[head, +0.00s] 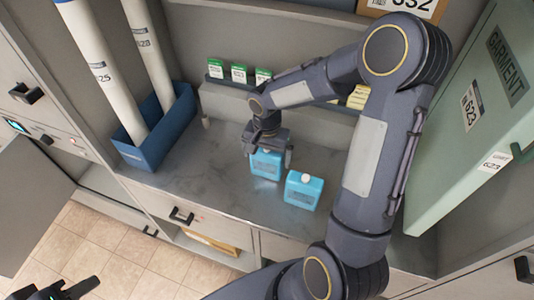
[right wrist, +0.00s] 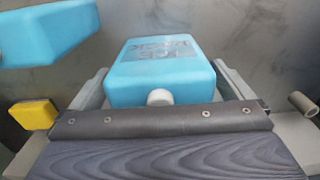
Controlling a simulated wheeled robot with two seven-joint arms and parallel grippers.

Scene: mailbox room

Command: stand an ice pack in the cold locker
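A blue ice pack (head: 266,165) with a white cap is at the counter's middle; it fills the centre of the right wrist view (right wrist: 162,65), cap towards the camera. My right gripper (head: 268,150) has its fingers on both sides of this pack, very close to it; whether they press on it is unclear. A second blue ice pack (head: 303,190) stands on the counter just right of it; it also shows in the right wrist view (right wrist: 45,30). My left gripper (head: 62,290) is partly cut off at the bottom left, away from the packs. I cannot clearly identify the cold locker; a lit display (head: 16,126) is at the left.
A blue bin (head: 158,155) with white tubes stands left on the counter (head: 215,185). Several green-topped boxes (head: 238,73) line the back ledge. A tall green garment box (head: 475,120) stands at the right. An open door (head: 30,205) hangs at the lower left.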

